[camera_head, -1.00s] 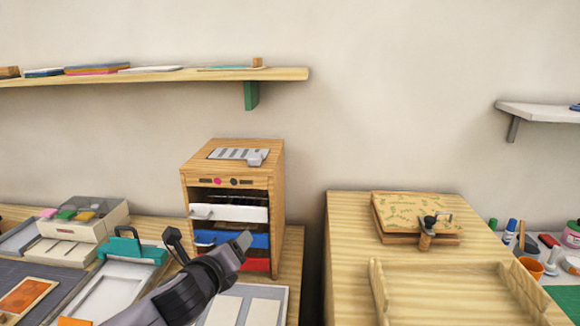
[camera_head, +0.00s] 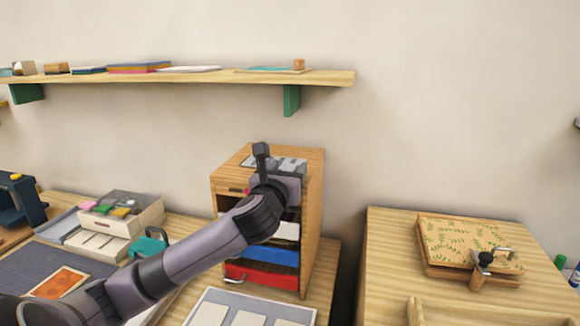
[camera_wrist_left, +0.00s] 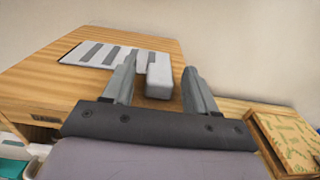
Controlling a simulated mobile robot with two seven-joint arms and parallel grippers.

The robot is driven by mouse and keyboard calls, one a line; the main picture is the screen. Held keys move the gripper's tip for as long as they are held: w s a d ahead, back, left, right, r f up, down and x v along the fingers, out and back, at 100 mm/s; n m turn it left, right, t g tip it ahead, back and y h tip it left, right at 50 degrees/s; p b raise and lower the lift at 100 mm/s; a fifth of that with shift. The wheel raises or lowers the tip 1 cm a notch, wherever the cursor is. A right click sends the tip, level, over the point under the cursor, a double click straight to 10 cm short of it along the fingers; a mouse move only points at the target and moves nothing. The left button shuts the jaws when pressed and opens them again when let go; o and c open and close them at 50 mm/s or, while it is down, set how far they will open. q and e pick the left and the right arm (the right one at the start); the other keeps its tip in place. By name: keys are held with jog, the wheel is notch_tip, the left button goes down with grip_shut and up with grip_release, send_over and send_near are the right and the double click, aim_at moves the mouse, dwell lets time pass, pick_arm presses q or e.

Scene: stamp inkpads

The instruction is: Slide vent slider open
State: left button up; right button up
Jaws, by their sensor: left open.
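The vent (camera_head: 294,163) is a pale plate with dark slots on top of the wooden cabinet (camera_head: 311,215). In the left wrist view the vent plate (camera_wrist_left: 90,54) lies on the cabinet top, with a light grey block-shaped slider knob (camera_wrist_left: 159,74) at its right end. My left gripper (camera_wrist_left: 160,66) is open, with one finger on each side of the knob. The left finger looks close to the knob; a wider gap shows on the right. I cannot tell whether either finger touches it. In the head view my left arm hides the knob and part of the vent. My right gripper is not in view.
Below the cabinet top are a white, a blue and a red drawer (camera_head: 262,275). A wall shelf (camera_head: 200,79) runs above and behind. A patterned board (camera_head: 468,245) with a clamp lies on the right table. Free air surrounds the cabinet's right side.

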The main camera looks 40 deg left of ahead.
pick_arm(q)
jog(key=shift+x, duration=0.85)
grip_shut()
jog(key=shift+s+a+p, duration=0.2)
jog(key=shift+s+a, duration=0.3)
jog(key=shift+a, duration=0.4)
jog(key=shift+s+a+p, duration=0.2)
jog(key=shift+s+a, duration=0.3)
jog(key=shift+a, duration=0.4)
grip_release()
